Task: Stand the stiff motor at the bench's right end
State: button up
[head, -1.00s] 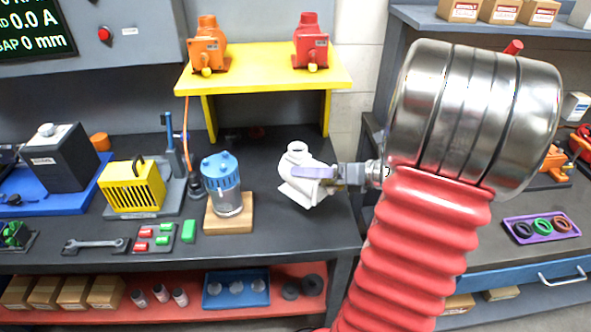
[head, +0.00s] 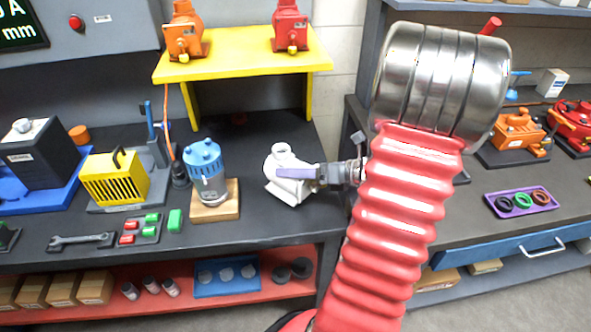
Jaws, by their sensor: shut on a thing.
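A white motor (head: 290,188) is at the right part of the left bench (head: 270,228). My gripper (head: 292,173) reaches in from the right and is shut on it, one finger lying across its near side. The motor looks a little tilted; I cannot tell whether its base touches the bench top. No tag can be read on it, so I cannot tell whether it is the stiff motor. An orange motor (head: 185,33) and a red motor (head: 290,27) stand on a yellow shelf (head: 235,60) behind.
A blue-topped motor (head: 205,160) on a wooden block stands left of the white one. A yellow ribbed box (head: 115,180) is further left. The right bench (head: 465,200) holds a purple ring tray (head: 522,203) and more motors. My red arm hides the gap between benches.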

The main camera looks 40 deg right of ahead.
jog(key=shift+f, duration=1.75)
jog(key=o, duration=2.1)
jog(key=shift+f, duration=0.15)
jog(key=shift+s, duration=0.1)
jog(key=v, duration=1.2)
